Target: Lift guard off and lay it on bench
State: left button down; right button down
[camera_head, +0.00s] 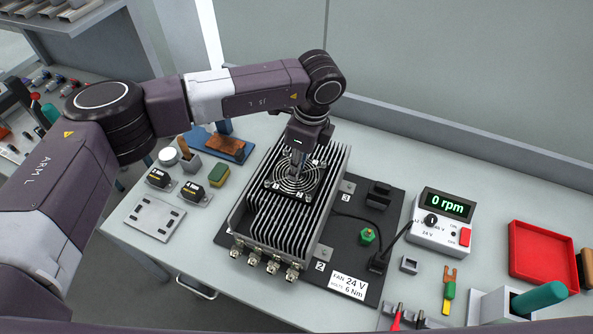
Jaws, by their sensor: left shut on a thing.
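The fan guard (292,184) is a round grille of wire rings in the middle of the finned heatsink (258,213). My left gripper (297,170) points straight down onto the guard from above. It is shut on the guard near its centre, and the fingers cover part of it. The guard looks level and lies over the dark square fan frame (273,187). I cannot tell whether there is a gap beneath it. The bench (190,245) is light grey. My right gripper is not in view.
A white supply box (440,230) reads 0 rpm, its cable running to the black board (338,262). A red tray (540,255) stands at the right. A metal plate (155,218) lies at the left, with bare bench between it and the heatsink.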

pick_arm(q)
jog(key=shift+r, duration=0.2)
jog(key=shift+w+r, duration=0.1)
jog(key=shift+r, duration=0.2)
notch_tip(320, 180, up, 19)
jog(key=b, duration=0.6)
jog(key=shift+r, duration=0.1)
jog(key=shift+r+p, duration=0.95)
jog(key=shift+r, duration=1)
jog(key=shift+f, duration=0.1)
